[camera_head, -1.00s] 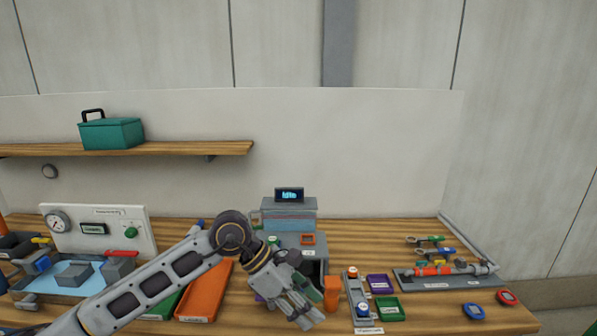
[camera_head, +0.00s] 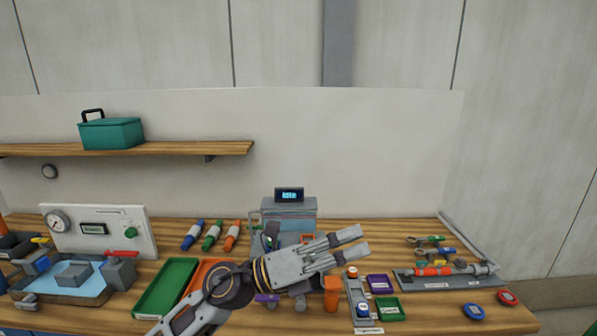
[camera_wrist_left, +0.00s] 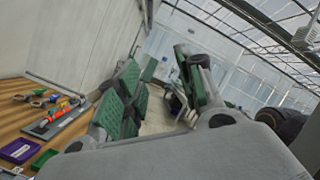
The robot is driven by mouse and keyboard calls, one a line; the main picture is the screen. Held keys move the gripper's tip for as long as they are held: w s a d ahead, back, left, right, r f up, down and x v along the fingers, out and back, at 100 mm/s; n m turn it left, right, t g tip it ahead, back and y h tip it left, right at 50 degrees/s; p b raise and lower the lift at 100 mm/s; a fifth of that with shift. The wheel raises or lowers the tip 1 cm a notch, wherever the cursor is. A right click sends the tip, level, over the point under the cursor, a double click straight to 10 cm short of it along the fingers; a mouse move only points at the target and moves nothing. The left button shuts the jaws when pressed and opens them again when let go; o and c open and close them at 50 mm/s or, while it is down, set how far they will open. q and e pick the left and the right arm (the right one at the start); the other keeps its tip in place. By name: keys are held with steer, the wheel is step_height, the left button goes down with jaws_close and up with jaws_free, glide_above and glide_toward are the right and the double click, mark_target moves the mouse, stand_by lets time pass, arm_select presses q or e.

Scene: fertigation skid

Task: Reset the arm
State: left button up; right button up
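My left arm comes in from the bottom of the head view. Its left gripper (camera_head: 359,243) points right, above the bench in front of the grey machine (camera_head: 290,211). Its fingers are apart with nothing between them. The left wrist view also shows the gripper (camera_wrist_left: 165,62) with its green-padded fingers spread and a clear gap. My forearm and gripper hide part of the machine's front and of the orange tray (camera_head: 205,272). My right gripper is in neither view.
An orange upright piece (camera_head: 331,296), purple tray (camera_head: 379,284) and small green tray (camera_head: 388,309) sit near the gripper. A pipe assembly (camera_head: 440,270) lies at right. A blue basin (camera_head: 85,290) and gauge panel (camera_head: 125,229) stand at left. A shelf (camera_head: 190,148) is above.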

arm_select(q)
steer(key=w+a+n+t+y, duration=0.6)
steer(key=w+a+n+t, duration=0.3)
steer(key=n+t, duration=0.9)
steer(key=w+a+f+n+g+y, duration=0.1)
steer(key=a+f+n+g+y, duration=0.3)
steer(key=a+f+n+y, duration=1.4)
steer(key=s+a+f+n+g+h, duration=0.1)
steer(key=s+a+f+n+g, duration=0.15)
steer(key=s+f+g, duration=0.65)
steer(key=s+a+f+n+g+h, duration=0.1)
steer(key=s+a+f+n+g, duration=0.2)
steer(key=s+f, duration=1.1)
step_height(320, 180, down, 33)
steer(key=s+g, duration=0.1)
steer(key=g, duration=0.1)
steer(key=s+a+f, duration=0.2)
steer(key=s+f, duration=0.8)
steer(key=s, duration=0.1)
steer(key=s+a+f, duration=0.3)
steer(key=s+f, duration=0.7)
steer(key=shift+s+a+f+g, duration=0.15)
steer(key=shift+s+f+g, duration=0.1)
steer(key=shift+s+g, duration=0.15)
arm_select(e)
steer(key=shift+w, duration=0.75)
